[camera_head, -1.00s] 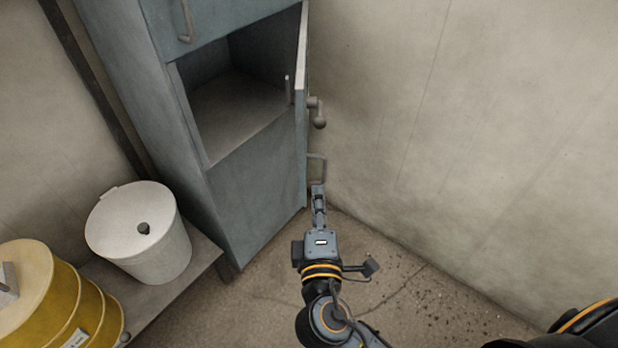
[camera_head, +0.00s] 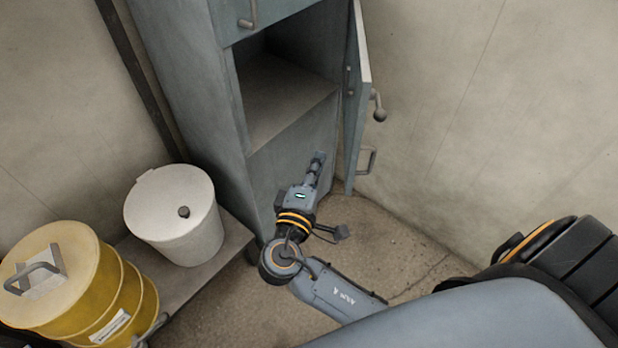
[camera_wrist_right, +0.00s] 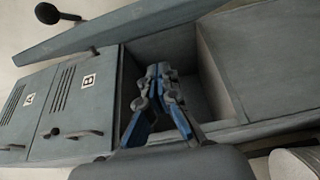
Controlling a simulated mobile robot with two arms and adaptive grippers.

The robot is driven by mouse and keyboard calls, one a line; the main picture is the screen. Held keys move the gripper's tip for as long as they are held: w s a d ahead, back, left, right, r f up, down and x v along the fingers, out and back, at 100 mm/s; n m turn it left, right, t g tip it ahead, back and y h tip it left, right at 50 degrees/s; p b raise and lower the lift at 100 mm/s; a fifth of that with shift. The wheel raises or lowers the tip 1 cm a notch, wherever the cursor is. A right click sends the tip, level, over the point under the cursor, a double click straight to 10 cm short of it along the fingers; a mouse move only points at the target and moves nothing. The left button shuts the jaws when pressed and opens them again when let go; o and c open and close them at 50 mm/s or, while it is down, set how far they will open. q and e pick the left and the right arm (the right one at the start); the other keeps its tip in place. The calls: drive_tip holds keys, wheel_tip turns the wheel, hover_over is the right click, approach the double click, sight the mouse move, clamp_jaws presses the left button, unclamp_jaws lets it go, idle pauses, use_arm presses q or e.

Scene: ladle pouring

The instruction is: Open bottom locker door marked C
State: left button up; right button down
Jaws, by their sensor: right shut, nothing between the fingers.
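The grey-blue locker (camera_head: 192,75) stands in the corner with its bottom compartment (camera_head: 283,95) open. The bottom door (camera_head: 356,100) is swung out to the right, with its inner side partly facing me. A knobbed latch (camera_head: 379,112) and a bar handle (camera_head: 368,160) stick out on its outer side. No C mark shows. My right gripper (camera_head: 319,157) is shut and empty, in front of the plain lower panel (camera_head: 275,165), left of the door and apart from the handle. In the right wrist view, its fingers (camera_wrist_right: 158,72) show before the open compartment. My left gripper is not in view.
Doors marked A (camera_wrist_right: 29,99) and B (camera_wrist_right: 87,81) are shut. A white lidded bucket (camera_head: 175,215) and a yellow drum (camera_head: 85,285) stand at the left, the bucket on a low platform (camera_head: 205,268). The wall (camera_head: 480,100) is close at right.

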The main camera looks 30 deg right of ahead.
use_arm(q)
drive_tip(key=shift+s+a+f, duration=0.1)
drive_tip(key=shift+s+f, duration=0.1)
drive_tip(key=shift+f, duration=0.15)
use_arm(e)
drive_tip(key=d, duration=0.5)
drive_tip(key=shift+d, duration=0.2)
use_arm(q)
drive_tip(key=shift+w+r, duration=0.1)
